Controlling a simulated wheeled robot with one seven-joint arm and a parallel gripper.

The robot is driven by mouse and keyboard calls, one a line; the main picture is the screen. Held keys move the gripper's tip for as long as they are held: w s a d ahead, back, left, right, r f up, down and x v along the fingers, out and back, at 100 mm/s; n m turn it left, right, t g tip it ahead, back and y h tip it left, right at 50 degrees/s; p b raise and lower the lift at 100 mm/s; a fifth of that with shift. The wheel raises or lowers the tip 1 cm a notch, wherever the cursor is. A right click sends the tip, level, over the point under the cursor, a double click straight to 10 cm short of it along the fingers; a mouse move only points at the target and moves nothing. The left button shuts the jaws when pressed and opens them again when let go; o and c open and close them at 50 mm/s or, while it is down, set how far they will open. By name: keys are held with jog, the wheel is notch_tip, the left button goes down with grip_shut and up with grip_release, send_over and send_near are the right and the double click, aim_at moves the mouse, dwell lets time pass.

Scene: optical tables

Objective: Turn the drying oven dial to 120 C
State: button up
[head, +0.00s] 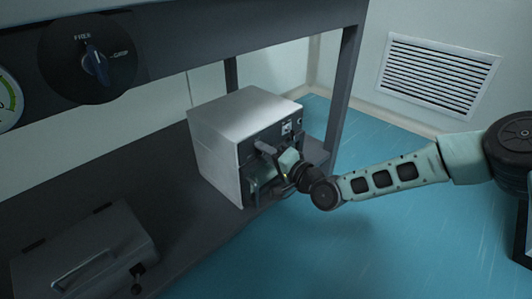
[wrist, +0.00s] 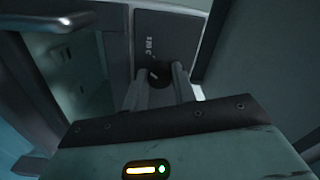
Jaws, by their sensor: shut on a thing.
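The drying oven (head: 222,125) is a light grey box on the lower shelf, its dark front facing right. Its dial (wrist: 157,76) is a small dark knob with a pale mark, seen between my fingertips in the wrist view. A white "120 C" label (wrist: 149,46) shows on the dark panel just beyond it. My gripper (wrist: 160,84) is shut on the dial, one finger on each side. In the head view my gripper (head: 285,160) is at the oven's front and hides the dial. Most of the dial's scale and exact pointer setting cannot be read.
A dark knob marked FREE and GRIP (head: 95,63) and part of a gauge (head: 8,98) are at upper left. A grey case (head: 85,255) lies at lower left. Blue floor (head: 370,240) is open at right.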

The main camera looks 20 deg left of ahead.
jog(key=shift+f+m+b, duration=0.15)
jog(key=shift+m+b, duration=0.4)
jog(key=shift+m, duration=1.75)
jog(key=o, duration=1)
jog(key=shift+d, duration=0.1)
jog(key=p+v, duration=0.6)
jog(key=v, duration=1.1)
jog(key=shift+d, duration=0.15)
jog(key=shift+s, duration=0.1)
